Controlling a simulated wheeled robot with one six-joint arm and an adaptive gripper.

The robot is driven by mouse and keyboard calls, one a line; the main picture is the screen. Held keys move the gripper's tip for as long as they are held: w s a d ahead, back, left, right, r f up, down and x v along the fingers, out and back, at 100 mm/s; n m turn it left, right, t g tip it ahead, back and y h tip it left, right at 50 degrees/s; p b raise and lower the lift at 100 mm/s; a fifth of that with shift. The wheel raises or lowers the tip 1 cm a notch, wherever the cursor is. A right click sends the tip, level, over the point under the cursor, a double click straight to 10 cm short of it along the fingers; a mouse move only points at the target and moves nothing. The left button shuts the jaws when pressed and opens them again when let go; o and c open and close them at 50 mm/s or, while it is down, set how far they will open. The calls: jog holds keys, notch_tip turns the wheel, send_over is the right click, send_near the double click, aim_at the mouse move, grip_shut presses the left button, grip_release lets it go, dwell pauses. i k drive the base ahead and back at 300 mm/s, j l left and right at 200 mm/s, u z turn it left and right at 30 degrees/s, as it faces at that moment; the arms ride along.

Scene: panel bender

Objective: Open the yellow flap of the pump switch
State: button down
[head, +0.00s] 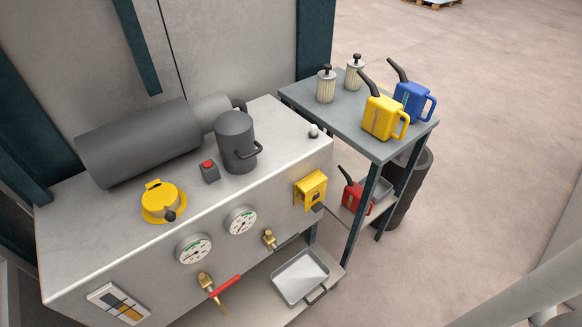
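The pump switch with its yellow flap (310,188) is on the front face of the grey machine cabinet, near its right corner. It looks like a small yellow box; the flap appears closed over it, and no switch button can be made out. A small dark part shows just below its lower right. My gripper is not in view. Pale grey links at the lower right look like my arm, well to the right of the flap.
On the cabinet top (110,235) are a yellow cap (162,202), a red button box (209,171), a dark canister (236,142) and a motor (140,143). Gauges and valves, one with a red handle (226,286), line the front. A side table (345,118) holds oil cans, close right.

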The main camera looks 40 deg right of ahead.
aim_at(312, 200)
jog(key=k+l, duration=0.1)
jog(key=l, duration=0.25)
jog(key=k+l, duration=0.15)
jog(key=l, duration=0.2)
jog(key=k+l, duration=0.1)
jog(key=l, duration=0.25)
jog(key=k+l, duration=0.15)
jog(key=l, duration=0.2)
